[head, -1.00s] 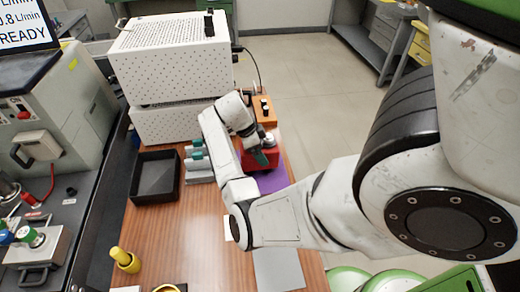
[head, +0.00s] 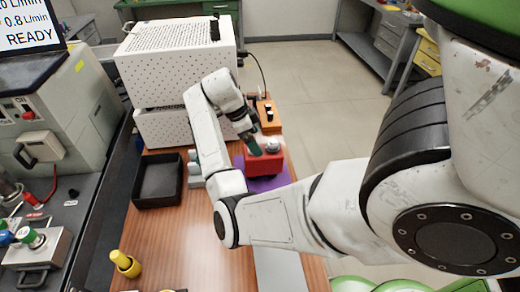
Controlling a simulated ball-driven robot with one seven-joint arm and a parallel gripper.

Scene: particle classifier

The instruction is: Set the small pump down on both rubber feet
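A red boxy unit with a round silver top, which looks like the small pump (head: 264,164), is on the purple mat (head: 262,184) near the right edge of the wooden bench. Its underside and any rubber feet are hidden, so I cannot tell whether it rests flat. My gripper (head: 255,149), with dark green fingertips, points down at the pump's upper left side. The fingertips overlap the pump in the picture. Whether they touch it, and whether they are open or shut, cannot be made out.
A white perforated housing (head: 175,65) stands behind on the bench. An orange block with black knobs (head: 268,116) sits behind the pump. A black tray (head: 158,178) and grey holders (head: 194,170) lie to the left. A yellow piece (head: 126,264) stands in front. The front bench top is mostly clear.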

